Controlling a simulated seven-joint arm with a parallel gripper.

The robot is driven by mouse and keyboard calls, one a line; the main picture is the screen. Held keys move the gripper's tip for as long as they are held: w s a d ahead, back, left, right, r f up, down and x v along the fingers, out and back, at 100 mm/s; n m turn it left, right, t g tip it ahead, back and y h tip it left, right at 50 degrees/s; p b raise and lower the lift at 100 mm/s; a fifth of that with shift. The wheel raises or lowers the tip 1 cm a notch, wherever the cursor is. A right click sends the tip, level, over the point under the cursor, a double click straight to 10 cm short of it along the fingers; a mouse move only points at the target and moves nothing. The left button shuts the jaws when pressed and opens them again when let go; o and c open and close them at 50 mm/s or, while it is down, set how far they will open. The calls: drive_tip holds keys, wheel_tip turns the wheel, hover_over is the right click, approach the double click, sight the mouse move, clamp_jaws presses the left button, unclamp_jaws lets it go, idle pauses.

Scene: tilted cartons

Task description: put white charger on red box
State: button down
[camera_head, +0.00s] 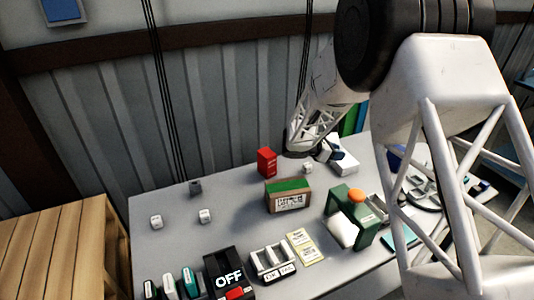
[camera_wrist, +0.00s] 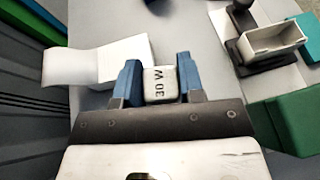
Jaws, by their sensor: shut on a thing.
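The white charger, a small block marked "30 W" (camera_wrist: 160,85), sits between the blue fingertips of my gripper (camera_wrist: 160,84) in the wrist view. My gripper is shut on it. In the head view, a small white block (camera_head: 308,168) just below the end of my arm appears to be this charger. Whether it touches the table is unclear. The red box (camera_head: 266,161) stands upright to its left, near the table's back edge, and is out of the wrist view.
A green-topped carton (camera_head: 288,196) stands in front of the red box. A white box (camera_head: 343,160) lies right of the charger. A green frame (camera_head: 348,216) with an orange knob stands at front right. Two white cubes (camera_head: 156,222) (camera_head: 205,215) sit on the left, with bare table around them.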

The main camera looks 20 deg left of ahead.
drive_tip(key=s+a+r+n+t+y, duration=0.1)
drive_tip(key=s+a+r+n+t, duration=0.1)
drive_tip(key=s+a, duration=1.4)
drive_tip(key=shift+a+r+n+t+y, duration=0.35)
drive_tip(key=shift+a+r, duration=0.25)
drive_tip(key=shift+a, duration=0.35)
drive_tip(key=shift+w+d, duration=0.1)
drive_tip(key=shift+w, duration=0.1)
hover_over(268, 152)
drive_tip(key=shift+s+d+f, duration=0.15)
drive_tip(key=shift+s+f, duration=0.3)
drive_tip(key=shift+f, duration=0.25)
drive_tip(key=shift+w+a, duration=0.2)
drive_tip(key=shift+w, duration=0.15)
drive_tip(key=shift+f, duration=1.8)
drive_tip(key=shift+f, duration=0.2)
